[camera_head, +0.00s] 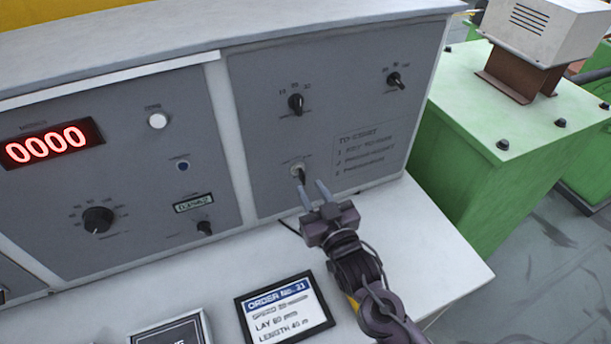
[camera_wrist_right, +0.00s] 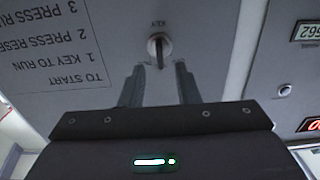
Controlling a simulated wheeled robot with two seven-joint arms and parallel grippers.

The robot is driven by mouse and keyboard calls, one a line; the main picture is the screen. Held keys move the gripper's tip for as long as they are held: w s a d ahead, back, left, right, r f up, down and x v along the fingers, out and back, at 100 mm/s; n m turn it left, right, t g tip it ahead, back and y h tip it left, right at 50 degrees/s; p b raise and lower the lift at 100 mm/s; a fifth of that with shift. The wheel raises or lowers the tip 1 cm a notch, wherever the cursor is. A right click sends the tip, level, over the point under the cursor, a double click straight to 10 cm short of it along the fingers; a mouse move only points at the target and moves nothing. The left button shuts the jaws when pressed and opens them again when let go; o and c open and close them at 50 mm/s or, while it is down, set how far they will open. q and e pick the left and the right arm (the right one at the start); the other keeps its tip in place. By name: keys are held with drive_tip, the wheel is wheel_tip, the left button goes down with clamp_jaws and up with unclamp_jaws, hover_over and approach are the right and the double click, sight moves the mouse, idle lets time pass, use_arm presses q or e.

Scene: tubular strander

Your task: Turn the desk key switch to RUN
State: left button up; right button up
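The desk key switch (camera_head: 298,170) is a small round metal lock with a dark key in it, low on the right grey panel. It also shows in the right wrist view (camera_wrist_right: 159,46), with the key standing out from it. My right gripper (camera_head: 312,192) is just in front of the switch with its two fingers apart. In the right wrist view the fingertips (camera_wrist_right: 158,72) lie either side of the key's line, without visibly gripping it. The switch's small position labels are too blurred to read. My left gripper is not in view.
The panel has two black knobs (camera_head: 296,103) (camera_head: 395,80) above the switch and a "TO START" notice (camera_head: 372,146) to its right. The left panel has a red 0000 display (camera_head: 51,144). An order card (camera_head: 284,309) lies on the white desk. A green cabinet (camera_head: 470,160) stands at right.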

sight(305, 180)
drive_tip(key=x, duration=0.4)
drive_tip(key=shift+f+p, duration=0.1)
drive_tip(key=shift+p, duration=0.25)
drive_tip(key=shift+w+a, duration=0.1)
drive_tip(key=c, duration=0.5)
clamp_jaws()
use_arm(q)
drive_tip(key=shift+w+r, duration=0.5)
